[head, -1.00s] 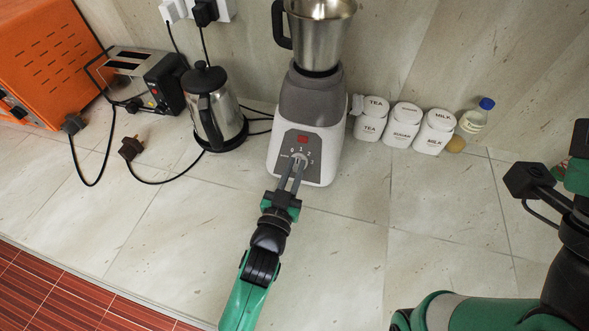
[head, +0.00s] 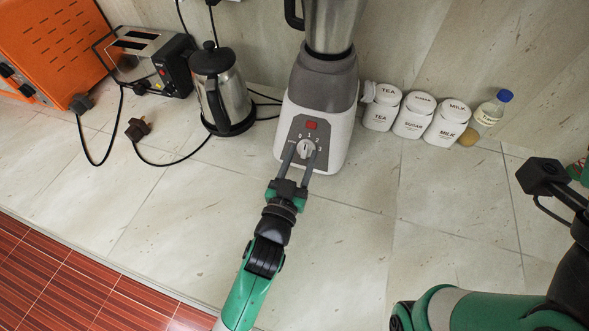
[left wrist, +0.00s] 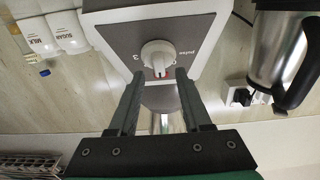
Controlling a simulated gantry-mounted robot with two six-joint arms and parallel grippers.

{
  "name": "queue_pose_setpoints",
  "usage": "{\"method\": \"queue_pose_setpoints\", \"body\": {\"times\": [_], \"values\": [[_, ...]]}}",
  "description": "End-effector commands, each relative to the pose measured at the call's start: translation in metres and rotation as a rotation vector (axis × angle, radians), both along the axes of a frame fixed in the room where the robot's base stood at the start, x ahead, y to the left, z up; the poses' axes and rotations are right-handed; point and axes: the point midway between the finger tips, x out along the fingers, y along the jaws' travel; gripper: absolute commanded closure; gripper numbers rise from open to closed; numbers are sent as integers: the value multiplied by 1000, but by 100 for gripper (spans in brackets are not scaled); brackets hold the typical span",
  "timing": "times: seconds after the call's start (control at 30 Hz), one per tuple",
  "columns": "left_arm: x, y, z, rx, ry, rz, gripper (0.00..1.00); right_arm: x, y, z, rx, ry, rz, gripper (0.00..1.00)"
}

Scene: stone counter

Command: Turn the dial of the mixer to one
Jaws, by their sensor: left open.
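The mixer (head: 323,85) stands upright on the counter, with a grey top, a white base and a metal jug. Its pale dial (head: 305,149) is on the front panel below a red switch; the dial also shows in the left wrist view (left wrist: 158,55). Numbers ring the dial, but its exact setting is too small to read. My left gripper (head: 302,153) is open, its two fingers pointing at the panel on either side of the dial. In the left wrist view the fingers (left wrist: 157,76) are apart, with a gap around the dial; contact cannot be told.
A kettle (head: 222,92) and a toaster (head: 150,60) with loose cords stand left of the mixer. White tea, sugar and milk jars (head: 413,118) and a blue-capped bottle (head: 490,112) stand right. The counter in front is clear. My right arm is at the right edge.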

Motion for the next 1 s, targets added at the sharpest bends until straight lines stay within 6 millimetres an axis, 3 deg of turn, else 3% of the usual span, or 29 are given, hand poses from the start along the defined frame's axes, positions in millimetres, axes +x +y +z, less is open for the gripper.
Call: {"method": "queue_pose_setpoints", "body": {"times": [0.3, 0.5, 1.0], "values": [[-70, 16, 2, 1, 2, -2, 51, 0, 0, 23, 0, 0, 0, 41], [-99, 24, 0, 0, 1, -1, 51, 0, 0, 26, 0, 0, 0, 41], [-104, 25, 0, 0, 0, 0, 51, 0, 0, 26, 0, 0, 0, 41]]}}
